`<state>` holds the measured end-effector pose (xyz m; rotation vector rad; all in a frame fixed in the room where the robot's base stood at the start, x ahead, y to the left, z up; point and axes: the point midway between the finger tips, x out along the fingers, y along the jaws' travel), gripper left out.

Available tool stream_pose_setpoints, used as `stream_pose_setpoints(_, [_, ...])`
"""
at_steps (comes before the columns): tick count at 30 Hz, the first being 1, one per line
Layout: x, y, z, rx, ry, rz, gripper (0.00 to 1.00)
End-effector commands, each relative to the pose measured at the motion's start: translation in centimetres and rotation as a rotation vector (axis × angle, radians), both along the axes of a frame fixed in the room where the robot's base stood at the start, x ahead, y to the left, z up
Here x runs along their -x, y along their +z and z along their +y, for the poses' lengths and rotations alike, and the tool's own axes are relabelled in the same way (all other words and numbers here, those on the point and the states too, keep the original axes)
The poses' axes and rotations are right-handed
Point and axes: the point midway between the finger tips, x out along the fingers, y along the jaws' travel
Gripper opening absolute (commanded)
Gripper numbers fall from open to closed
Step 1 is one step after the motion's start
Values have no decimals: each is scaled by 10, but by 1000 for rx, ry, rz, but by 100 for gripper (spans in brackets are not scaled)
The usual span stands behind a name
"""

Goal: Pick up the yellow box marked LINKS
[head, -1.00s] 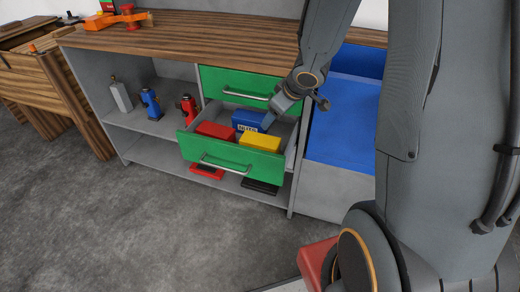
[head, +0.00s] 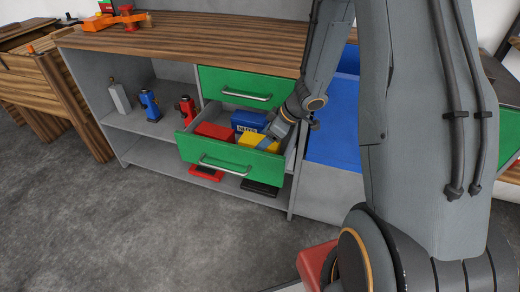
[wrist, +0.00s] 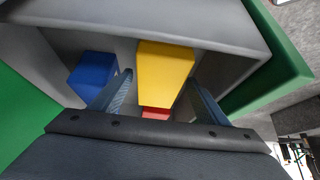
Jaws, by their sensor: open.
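The yellow box (head: 258,142) lies in the open green-fronted drawer (head: 228,156), at its right side. No marking on it can be read. In the wrist view the yellow box (wrist: 165,68) sits between the two fingers of my gripper (wrist: 160,92). My gripper (head: 270,138) is open, low over the drawer at the box, and hides part of it in the head view. I cannot tell whether a finger touches the box. A blue box (head: 248,121) lies behind it and a red box (head: 215,131) to its left, both in the same drawer.
A shut green drawer (head: 243,88) is just above the open one. The shelf at left holds a blue bottle-like item (head: 150,104) and a red one (head: 187,109). A blue panel (head: 335,124) stands to the right. The floor in front is clear.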

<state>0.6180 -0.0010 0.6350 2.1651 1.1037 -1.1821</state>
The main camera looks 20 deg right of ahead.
Motion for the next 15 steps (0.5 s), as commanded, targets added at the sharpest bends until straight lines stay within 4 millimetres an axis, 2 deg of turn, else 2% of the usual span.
stream_pose_setpoints(7, [-15, -30, 18, 0, 1, 2, 69])
stream_pose_setpoints(15, [-16, -33, 20, 0, -1, 0, 69])
